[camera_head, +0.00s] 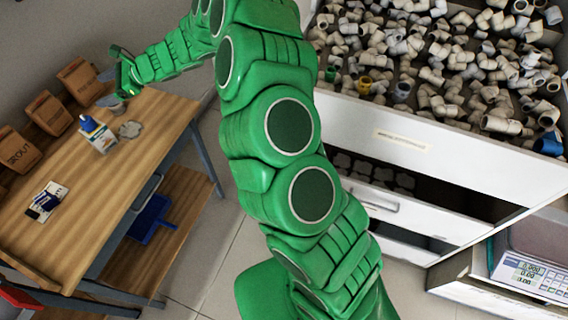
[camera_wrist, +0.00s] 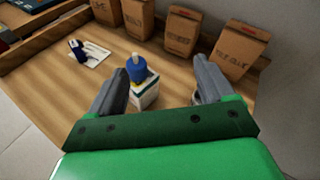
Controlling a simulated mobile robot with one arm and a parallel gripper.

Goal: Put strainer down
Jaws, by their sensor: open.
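My gripper (camera_head: 107,88) is above the far end of the wooden table (camera_head: 95,175). In the wrist view my gripper (camera_wrist: 160,76) has its two grey fingers wide apart, with nothing held between them. A small grey, roundish piece (camera_head: 130,129) lies on the table near the gripper in the head view. It may be the strainer, but it is too small to be sure. I cannot make out a strainer in the wrist view, where the green gripper body hides the near tabletop.
Brown bags (camera_wrist: 180,30) line the table's back. A card with dark items (camera_head: 46,201) lies on the left. A drawer cabinet of pipe fittings (camera_head: 440,150) stands right.

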